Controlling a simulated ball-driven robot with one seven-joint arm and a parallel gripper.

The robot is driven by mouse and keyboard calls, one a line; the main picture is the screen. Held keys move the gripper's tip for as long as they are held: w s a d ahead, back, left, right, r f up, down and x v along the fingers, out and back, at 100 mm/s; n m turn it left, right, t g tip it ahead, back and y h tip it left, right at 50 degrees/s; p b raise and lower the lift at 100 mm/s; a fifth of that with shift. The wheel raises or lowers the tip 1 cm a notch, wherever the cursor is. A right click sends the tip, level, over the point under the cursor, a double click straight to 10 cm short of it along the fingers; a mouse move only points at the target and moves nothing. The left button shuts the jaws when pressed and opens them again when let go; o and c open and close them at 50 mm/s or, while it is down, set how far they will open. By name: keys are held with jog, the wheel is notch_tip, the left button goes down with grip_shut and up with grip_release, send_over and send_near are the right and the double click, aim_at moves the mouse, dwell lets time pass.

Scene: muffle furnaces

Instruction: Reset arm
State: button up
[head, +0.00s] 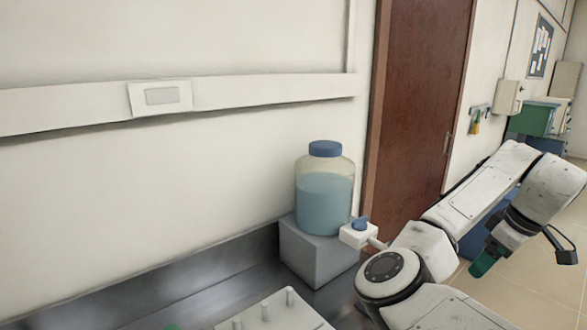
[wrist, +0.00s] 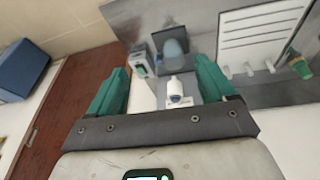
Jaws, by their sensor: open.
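My arm reaches out over the right side of the head view, bent at the elbow, with its far end hanging down. My gripper (head: 482,264) is at that end, with a green fingertip showing, out in the air right of the counter. In the wrist view its two green fingers (wrist: 160,82) stand wide apart with nothing gripped between them. The counter lies beyond the fingers, clear of them.
A large jug (head: 325,195) of blue liquid with a blue lid stands on a grey block (head: 316,255) by the wall. A white pegged board (head: 272,315) lies on the metal counter (head: 180,305). A brown door (head: 420,110) is behind my arm. Green and blue boxes (head: 531,119) stand far right.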

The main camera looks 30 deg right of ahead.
jog(key=a+f+m+g+h+b, duration=0.1)
jog(key=a+f+h+b, duration=0.1)
jog(key=a+f, duration=0.7)
jog(key=a+f+g+h+b, duration=0.15)
jog(key=a+f, duration=0.45)
jog(key=f, duration=0.6)
jog(key=s+a+f+y, duration=0.1)
jog(key=s+a+f, duration=0.2)
jog(key=a, duration=0.4)
jog(key=s+a+f+y, duration=0.1)
jog(key=s+a+f, duration=0.3)
jog(key=a, duration=0.3)
jog(key=s+a+f+y+b, duration=0.1)
jog(key=s+a+f+y, duration=0.1)
jog(key=s+a+f, duration=0.2)
jog(key=a+f, duration=0.1)
jog(key=a, duration=0.2)
jog(key=shift+s+f, duration=0.25)
jog(key=shift+f, duration=0.1)
